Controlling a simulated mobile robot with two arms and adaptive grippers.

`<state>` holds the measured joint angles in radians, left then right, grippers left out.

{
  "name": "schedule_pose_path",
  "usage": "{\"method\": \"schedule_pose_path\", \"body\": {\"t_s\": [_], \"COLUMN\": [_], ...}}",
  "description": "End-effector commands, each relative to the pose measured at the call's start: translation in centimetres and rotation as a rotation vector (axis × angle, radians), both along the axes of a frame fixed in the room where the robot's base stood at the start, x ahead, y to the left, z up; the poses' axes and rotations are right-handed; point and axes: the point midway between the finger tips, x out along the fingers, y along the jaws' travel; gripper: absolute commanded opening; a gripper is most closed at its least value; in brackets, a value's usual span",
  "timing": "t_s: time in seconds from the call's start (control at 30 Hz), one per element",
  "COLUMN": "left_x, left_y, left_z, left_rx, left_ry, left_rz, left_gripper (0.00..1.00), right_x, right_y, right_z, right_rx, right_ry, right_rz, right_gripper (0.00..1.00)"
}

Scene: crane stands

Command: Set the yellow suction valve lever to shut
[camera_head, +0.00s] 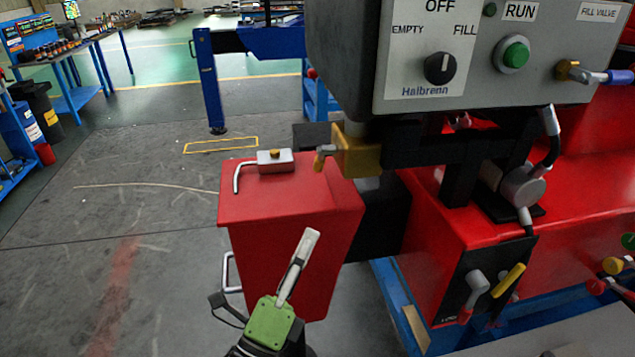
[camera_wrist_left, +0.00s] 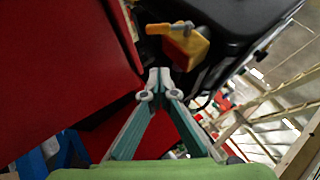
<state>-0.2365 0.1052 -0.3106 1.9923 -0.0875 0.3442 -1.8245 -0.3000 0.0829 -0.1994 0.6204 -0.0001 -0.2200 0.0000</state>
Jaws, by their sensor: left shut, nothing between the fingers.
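A yellow valve block (camera_head: 357,152) sits under the grey control box, with a short yellow lever (camera_head: 323,157) sticking out to its left. In the left wrist view the block (camera_wrist_left: 187,48) and lever (camera_wrist_left: 159,29) are just beyond my fingertips, apart from them. Another yellow lever (camera_head: 508,281) slants on a black panel at lower right. I cannot tell from labels which is the suction valve. My left gripper (camera_head: 311,236) is shut and empty, in front of the red tank and below the block; its fingertips (camera_wrist_left: 160,74) meet. My right gripper is out of view.
A red tank (camera_head: 270,205) with a silver bent handle on top stands close to my left gripper. The grey control box (camera_head: 450,60) overhangs the valve block.

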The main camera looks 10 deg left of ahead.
Motion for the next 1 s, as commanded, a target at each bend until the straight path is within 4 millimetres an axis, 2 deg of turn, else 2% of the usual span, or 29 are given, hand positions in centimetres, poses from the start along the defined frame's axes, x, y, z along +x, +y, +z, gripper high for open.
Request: {"method": "schedule_pose_path", "body": {"t_s": [0.03,0.1,0.37,0.5,0.7,1.0], "left_x": [0.9,2.2,6.6,8.0,9.0,9.1], "left_y": [-0.3,-0.8,-2.6,-1.4,-0.8,-0.7], "left_z": [1.1,1.9,4.4,5.5,5.9,5.9], "left_rx": [-0.001,-0.002,-0.003,0.001,-0.001,-0.002], "left_ry": [-0.003,-0.004,0.0,0.001,0.003,0.003], "left_rz": [0.0,-0.001,-0.002,-0.001,-0.002,-0.002], "left_gripper": [0.0,0.0,0.0,0.0,0.0,0.0], "right_x": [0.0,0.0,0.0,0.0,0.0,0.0], "right_y": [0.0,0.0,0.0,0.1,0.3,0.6], "right_z": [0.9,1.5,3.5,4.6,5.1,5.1], "right_rx": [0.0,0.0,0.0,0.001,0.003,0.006], "right_ry": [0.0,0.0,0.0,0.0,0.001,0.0], "right_rz": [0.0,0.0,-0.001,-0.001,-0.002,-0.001], "right_gripper": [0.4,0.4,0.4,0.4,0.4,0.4]}}
